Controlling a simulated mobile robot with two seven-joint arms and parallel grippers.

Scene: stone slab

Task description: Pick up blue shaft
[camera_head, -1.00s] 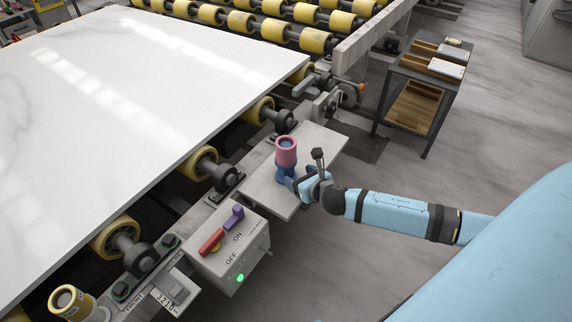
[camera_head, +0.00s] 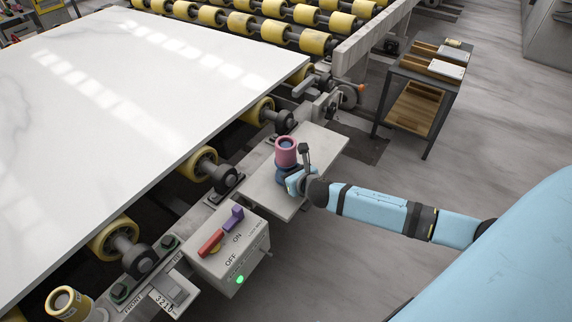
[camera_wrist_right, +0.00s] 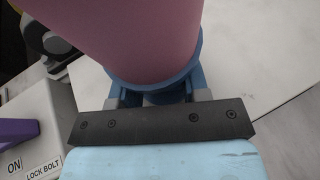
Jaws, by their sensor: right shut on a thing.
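The blue shaft (camera_head: 285,174) stands upright on a small grey side plate (camera_head: 318,150) beside the roller table. A pink sleeve (camera_head: 286,151) sits around its upper part, and the shaft's blue top (camera_head: 286,143) shows inside the sleeve's opening. My right gripper (camera_head: 291,183) is shut on the blue shaft low down, below the pink sleeve. In the right wrist view, the pink sleeve (camera_wrist_right: 140,40) fills the upper middle, with a blue flange (camera_wrist_right: 185,82) of the shaft under it. The fingertips are mostly hidden there. My left gripper is not in view.
A large white slab (camera_head: 130,100) lies on yellow rollers at the left. A control box (camera_head: 230,250) with red and purple levers stands in front of the plate. A dark cart (camera_head: 425,90) stands at the back right. The right end of the plate is bare.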

